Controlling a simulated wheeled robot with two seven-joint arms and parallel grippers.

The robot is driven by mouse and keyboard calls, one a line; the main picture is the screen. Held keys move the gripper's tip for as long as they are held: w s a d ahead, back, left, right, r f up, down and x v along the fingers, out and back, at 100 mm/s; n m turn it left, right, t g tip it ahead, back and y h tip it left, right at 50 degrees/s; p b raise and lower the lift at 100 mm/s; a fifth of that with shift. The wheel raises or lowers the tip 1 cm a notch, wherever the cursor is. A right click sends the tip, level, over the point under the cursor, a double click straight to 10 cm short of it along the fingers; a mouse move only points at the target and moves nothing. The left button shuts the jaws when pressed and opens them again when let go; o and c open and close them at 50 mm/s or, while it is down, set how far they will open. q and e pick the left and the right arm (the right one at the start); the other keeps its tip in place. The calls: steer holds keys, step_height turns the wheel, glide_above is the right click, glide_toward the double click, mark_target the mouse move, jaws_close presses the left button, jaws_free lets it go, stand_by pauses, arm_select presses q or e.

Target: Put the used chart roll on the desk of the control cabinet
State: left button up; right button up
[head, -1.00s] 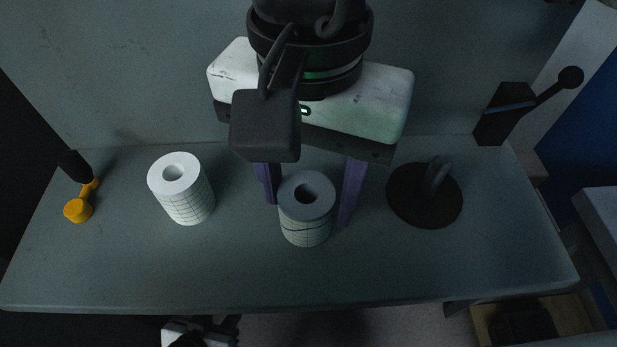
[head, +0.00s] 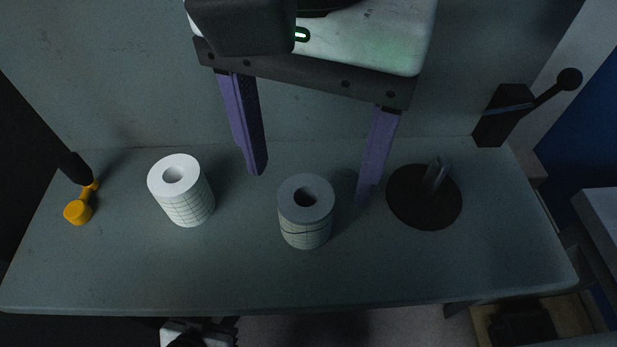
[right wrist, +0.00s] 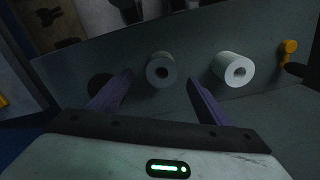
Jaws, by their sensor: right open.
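The used chart roll (head: 304,231), greyish with a dark trace line around its side, stands upright on the cabinet desk (head: 250,270). It also shows in the right wrist view (right wrist: 160,70). My right gripper (head: 311,185) is open and empty, its purple fingers spread above and behind the roll, apart from it. A whiter roll (head: 186,200) with a printed grid stands to the left; it shows in the right wrist view too (right wrist: 234,69). A white and black part at the bottom edge looks like my left gripper (head: 200,332), mostly cut off; its fingers cannot be made out.
A dark round base with an upright post (head: 412,197) stands right of the used roll, close to my right finger. A black lever (head: 545,92) sits at the back right. The desk's front strip is clear.

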step_height(320, 180, up, 7)
